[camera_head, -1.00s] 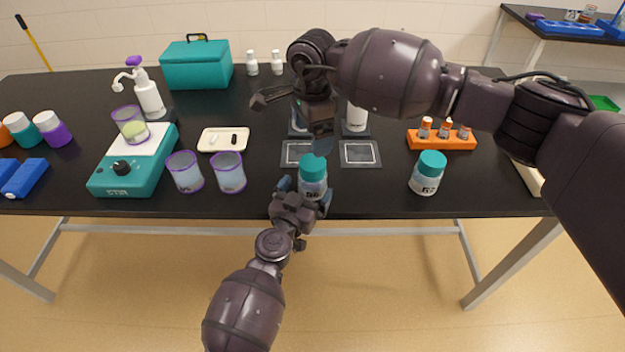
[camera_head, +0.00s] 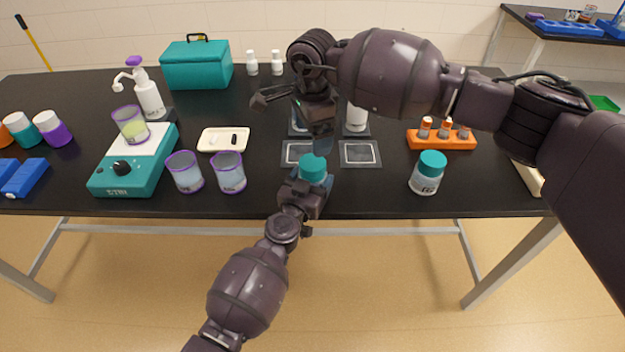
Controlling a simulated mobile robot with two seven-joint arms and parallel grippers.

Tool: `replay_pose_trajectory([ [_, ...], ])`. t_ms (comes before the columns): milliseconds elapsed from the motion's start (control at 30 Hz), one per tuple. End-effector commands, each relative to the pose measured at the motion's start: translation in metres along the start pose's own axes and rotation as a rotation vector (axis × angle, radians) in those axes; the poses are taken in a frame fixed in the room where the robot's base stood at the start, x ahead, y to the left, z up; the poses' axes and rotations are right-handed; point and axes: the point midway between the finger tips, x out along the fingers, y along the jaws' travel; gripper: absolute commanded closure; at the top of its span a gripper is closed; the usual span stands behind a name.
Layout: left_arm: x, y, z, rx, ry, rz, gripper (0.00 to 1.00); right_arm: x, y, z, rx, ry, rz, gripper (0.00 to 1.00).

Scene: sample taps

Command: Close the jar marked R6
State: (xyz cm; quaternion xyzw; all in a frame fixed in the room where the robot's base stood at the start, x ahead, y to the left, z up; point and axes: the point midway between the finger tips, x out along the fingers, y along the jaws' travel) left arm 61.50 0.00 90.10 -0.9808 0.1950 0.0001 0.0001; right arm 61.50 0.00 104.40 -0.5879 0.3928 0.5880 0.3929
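A small jar with a teal cap (camera_head: 313,169) stands near the front edge of the table, in the middle. My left gripper (camera_head: 312,182) is right at it, with a finger on each side, and hides the jar's body and label. Whether the fingers touch the jar cannot be told. A similar jar (camera_head: 426,178) with a teal cap stands apart to the right; its label is too small to read surely. My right gripper (camera_head: 292,118) is open and empty, its fingers spread above the table behind the first jar.
Two purple-rimmed cups (camera_head: 229,173) and a teal stirrer (camera_head: 125,174) stand to the left. A white tray (camera_head: 210,147) lies behind the cups. Dark square pads (camera_head: 360,153) lie behind the first jar. An orange rack (camera_head: 440,141) stands at the right. Table is clear between the two capped jars.

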Motion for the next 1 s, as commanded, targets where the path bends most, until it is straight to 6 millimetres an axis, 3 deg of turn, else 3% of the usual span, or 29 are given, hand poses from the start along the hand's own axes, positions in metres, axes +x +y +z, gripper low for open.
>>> replay_pose_trajectory([
  [67, -0.0001, 0.0001, 0.0, 0.0, 0.0, 0.0, 0.4, 0.0, 0.0, 0.0, 0.0, 0.0, 0.0, 0.1],
  [433, -0.0001, 0.0001, 0.0, 0.0, 0.0, 0.0, 0.96, -0.0003, -0.0001, 0.0, -0.023, 0.001, 0.0, 0.1],
  [800, -0.0001, 0.0002, -0.0001, 0.0, 0.0, 0.0, 0.98, -0.0005, -0.0002, 0.0, -0.334, 0.001, 0.0, 0.1],
  [1000, -0.0001, 0.0001, -0.0001, 0.0, 0.0, 0.0, 0.98, -0.0002, -0.0001, 0.0, -0.395, 0.0, -0.001, 0.1],
])
